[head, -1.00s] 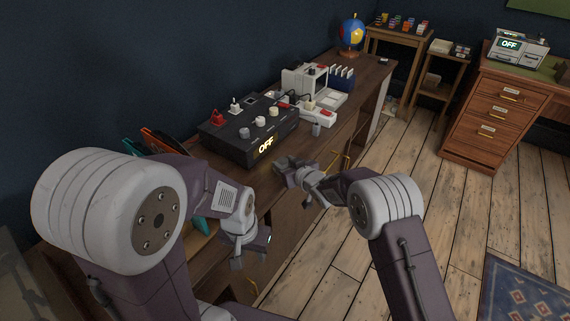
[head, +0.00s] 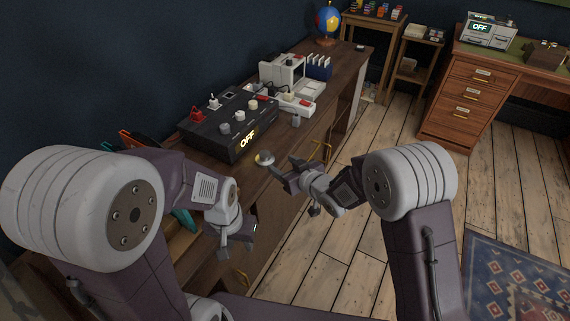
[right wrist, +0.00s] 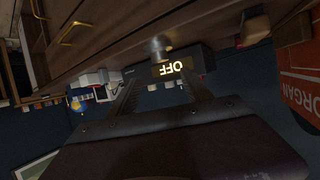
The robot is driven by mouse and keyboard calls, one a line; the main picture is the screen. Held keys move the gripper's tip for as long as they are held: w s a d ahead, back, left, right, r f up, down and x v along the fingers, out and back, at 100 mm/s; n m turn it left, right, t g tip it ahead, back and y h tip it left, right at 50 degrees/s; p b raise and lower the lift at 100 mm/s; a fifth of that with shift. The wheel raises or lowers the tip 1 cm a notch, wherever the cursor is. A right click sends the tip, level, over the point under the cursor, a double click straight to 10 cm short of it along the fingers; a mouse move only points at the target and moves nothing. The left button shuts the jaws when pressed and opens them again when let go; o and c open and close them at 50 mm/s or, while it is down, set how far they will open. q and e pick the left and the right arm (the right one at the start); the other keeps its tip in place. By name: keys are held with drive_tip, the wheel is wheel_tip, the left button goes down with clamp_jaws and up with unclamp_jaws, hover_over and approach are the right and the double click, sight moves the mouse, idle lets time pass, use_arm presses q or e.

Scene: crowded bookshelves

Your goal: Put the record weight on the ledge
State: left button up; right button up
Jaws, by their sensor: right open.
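A small round silver object with a yellowish top, apparently the record weight (head: 264,158), sits on the dark wooden desk (head: 333,90) in front of the black box reading OFF. My right gripper (head: 284,167) is open and empty just to its right, with a small gap. In the upside-down right wrist view the weight (right wrist: 160,47) shows beyond and between the two spread fingers (right wrist: 160,92). My left gripper (head: 238,243) hangs low by the desk's front edge; I cannot tell whether its fingers are apart. I cannot single out the ledge.
The black control box (head: 228,122) stands behind the weight, with a small grey cylinder (head: 296,120) and white machine (head: 285,82) further along. A globe (head: 327,22) is at the far end.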

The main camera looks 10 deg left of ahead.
drive_tip(key=shift+s+d+r, duration=0.1)
drive_tip(key=shift+s+d, duration=0.15)
drive_tip(key=shift+s, duration=0.05)
drive_tip(key=s+d+f+m+g+h, duration=0.1)
drive_tip(key=d+m+h, duration=0.15)
drive_tip(key=d, duration=0.45)
drive_tip(key=s+d+f+m+g+h, duration=0.1)
drive_tip(key=d+f+h, duration=0.15)
drive_tip(key=d, duration=0.45)
drive_tip(key=s+d+m+g+h, duration=0.2)
drive_tip(key=s+d+g, duration=0.1)
drive_tip(key=s+d, duration=0.4)
drive_tip(key=s+d+f+m+g+h, duration=0.1)
drive_tip(key=s+d, duration=0.5)
drive_tip(key=s, duration=0.8)
drive_tip(key=m+g+h, duration=0.1)
drive_tip(key=m+g, duration=0.1)
drive_tip(key=shift+s+d+f+g, duration=0.25)
drive_tip(key=shift+d+g, duration=0.1)
drive_tip(key=shift+g, duration=0.05)
wheel_tip(320, 180, up, 19)
drive_tip(key=p, duration=1.9)
